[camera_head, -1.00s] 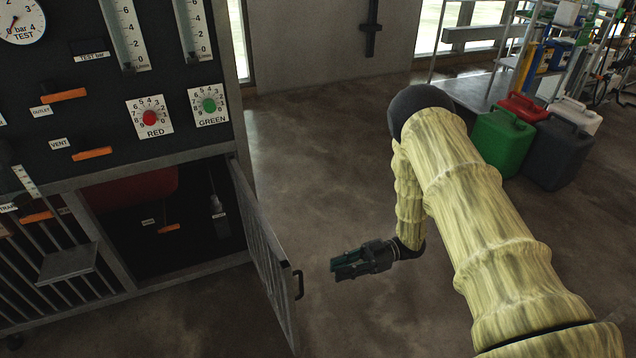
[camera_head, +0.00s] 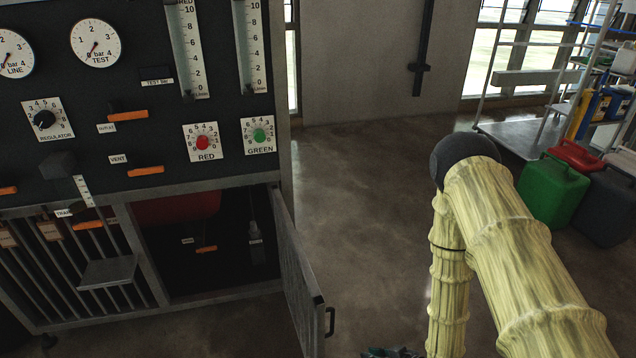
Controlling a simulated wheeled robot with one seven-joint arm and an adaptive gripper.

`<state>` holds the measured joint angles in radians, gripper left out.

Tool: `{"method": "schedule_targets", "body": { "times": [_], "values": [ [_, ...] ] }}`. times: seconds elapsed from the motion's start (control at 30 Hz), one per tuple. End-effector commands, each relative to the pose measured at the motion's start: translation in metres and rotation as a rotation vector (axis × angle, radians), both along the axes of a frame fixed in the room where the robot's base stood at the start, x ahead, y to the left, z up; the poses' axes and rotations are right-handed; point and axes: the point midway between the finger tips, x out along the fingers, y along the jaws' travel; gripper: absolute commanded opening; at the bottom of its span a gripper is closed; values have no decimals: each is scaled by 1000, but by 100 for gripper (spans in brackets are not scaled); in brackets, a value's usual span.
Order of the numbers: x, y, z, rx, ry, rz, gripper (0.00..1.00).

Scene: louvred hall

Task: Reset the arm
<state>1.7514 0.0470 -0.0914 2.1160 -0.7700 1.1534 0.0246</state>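My arm, in a pale yellow ribbed sleeve, comes in from the lower right and bends at a dark elbow. My gripper (camera_head: 392,352) shows only as a small dark green and black piece at the bottom edge. Its fingers are mostly cut off by the frame, so I cannot tell whether it is open or holds anything. It is to the right of the open cabinet door (camera_head: 303,275), with a gap between them in the picture.
A dark control panel (camera_head: 110,90) with gauges and knobs fills the left. The cabinet door stands open with a black handle (camera_head: 331,321). A green can (camera_head: 552,190), a red can (camera_head: 576,155) and a dark can (camera_head: 608,207) stand right. The middle floor (camera_head: 365,190) is clear.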

Motion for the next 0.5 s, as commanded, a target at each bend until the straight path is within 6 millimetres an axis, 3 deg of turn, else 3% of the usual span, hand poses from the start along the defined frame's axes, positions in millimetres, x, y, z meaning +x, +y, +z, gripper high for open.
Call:
{"method": "schedule_targets", "body": {
  "times": [0.2,0.5],
  "values": [
    [-85,-31,-23,-176,274,-233,19],
    [-187,-59,-21,-340,564,-438,19]
  ]
}}
